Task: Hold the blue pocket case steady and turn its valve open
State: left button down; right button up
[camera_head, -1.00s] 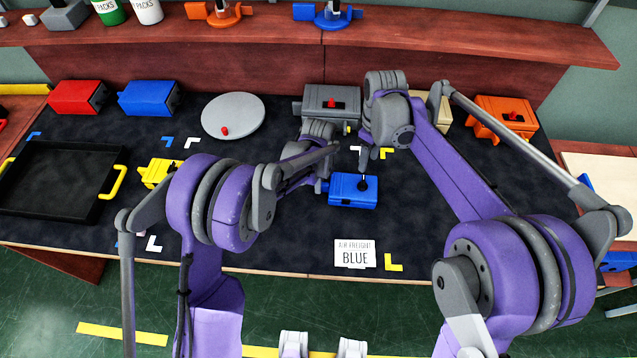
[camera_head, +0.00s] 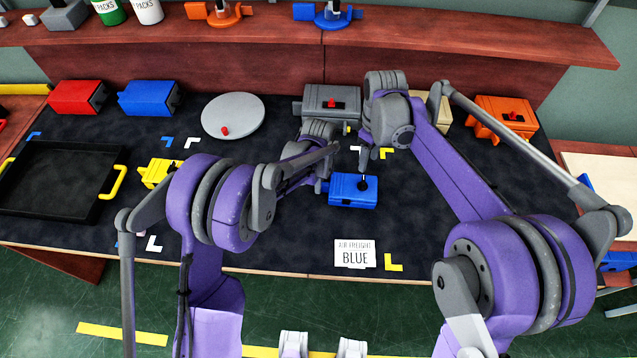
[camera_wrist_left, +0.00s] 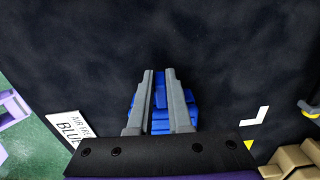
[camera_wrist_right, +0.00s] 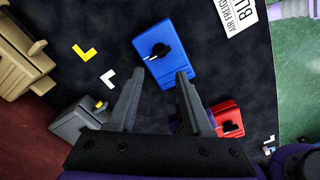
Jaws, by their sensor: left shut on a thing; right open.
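The blue pocket case (camera_head: 345,198) lies on the dark mat near the middle of the bench. Its black valve (camera_head: 363,184) is on the top face and also shows in the right wrist view (camera_wrist_right: 160,50). My left gripper (camera_head: 324,187) is at the case's left end. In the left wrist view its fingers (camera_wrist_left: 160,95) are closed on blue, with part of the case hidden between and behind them. My right gripper (camera_head: 367,158) is above and behind the case. In the right wrist view its fingers (camera_wrist_right: 160,75) are apart and empty, pointing toward the case and valve.
A grey case (camera_head: 332,103) stands behind my grippers and an orange case (camera_head: 503,120) at the right. A yellow case (camera_head: 158,172), grey disc (camera_head: 233,116) and black tray (camera_head: 55,185) are left. A "BLUE" card (camera_head: 355,254) lies in front. The mat right of the case is clear.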

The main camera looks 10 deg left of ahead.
aim_at(364, 182)
jog(key=o, duration=0.5)
jog(key=shift+r+n, duration=0.1)
jog(key=shift+n, duration=0.2)
jog(key=shift+c, duration=0.2)
jog(key=shift+o, duration=0.7)
jog(key=shift+r+n, duration=0.2)
jog(key=shift+n, duration=0.3)
notch_tip(364, 182, down, 10)
jog(key=n, duration=0.5)
jog(key=shift+f, duration=0.15)
jog(key=c, duration=1.4)
